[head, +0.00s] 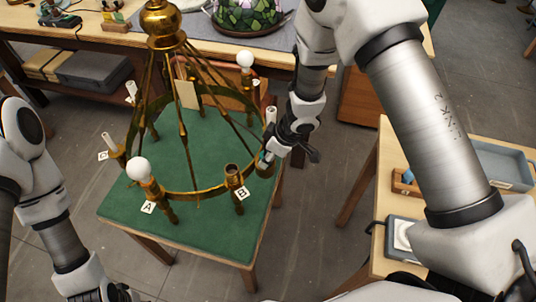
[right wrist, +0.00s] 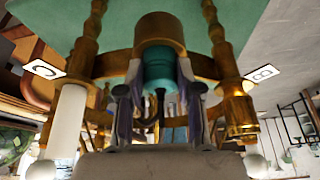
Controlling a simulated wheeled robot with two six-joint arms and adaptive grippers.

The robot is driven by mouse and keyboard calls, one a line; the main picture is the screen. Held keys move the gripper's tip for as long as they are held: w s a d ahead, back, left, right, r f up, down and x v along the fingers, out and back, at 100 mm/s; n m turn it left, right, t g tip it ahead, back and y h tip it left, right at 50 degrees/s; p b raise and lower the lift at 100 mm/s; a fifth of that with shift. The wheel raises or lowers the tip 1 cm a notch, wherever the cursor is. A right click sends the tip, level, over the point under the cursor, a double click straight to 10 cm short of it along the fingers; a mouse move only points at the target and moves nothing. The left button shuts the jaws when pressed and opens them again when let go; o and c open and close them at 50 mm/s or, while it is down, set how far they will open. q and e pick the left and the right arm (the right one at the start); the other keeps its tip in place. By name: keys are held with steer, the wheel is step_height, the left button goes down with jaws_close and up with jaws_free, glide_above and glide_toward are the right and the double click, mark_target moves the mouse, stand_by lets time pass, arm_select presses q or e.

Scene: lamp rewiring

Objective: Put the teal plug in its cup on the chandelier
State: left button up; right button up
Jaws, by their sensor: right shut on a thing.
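The brass chandelier (head: 165,25) stands on a green-topped table. My right gripper (head: 267,158) is at a brass cup (head: 264,170) on its ring, just right of the cup marked B (head: 233,176). In the right wrist view the right gripper (right wrist: 160,95) is shut on the teal plug (right wrist: 159,68), with dark wire below it. The plug lines up with the brass cup (right wrist: 160,28) and meets its mouth; how deep it sits I cannot tell. My left gripper (head: 112,293) is only partly in view at the bottom left, its fingers unclear.
Candle sleeves and white bulbs (head: 139,168) stand on other cups around the ring, close to my right gripper. The green tabletop (head: 205,235) is clear in front. A side table at right holds a grey tray (head: 500,165). A workbench stands behind.

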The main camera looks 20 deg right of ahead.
steer(key=shift+f, duration=0.1)
steer(key=o, duration=1.2)
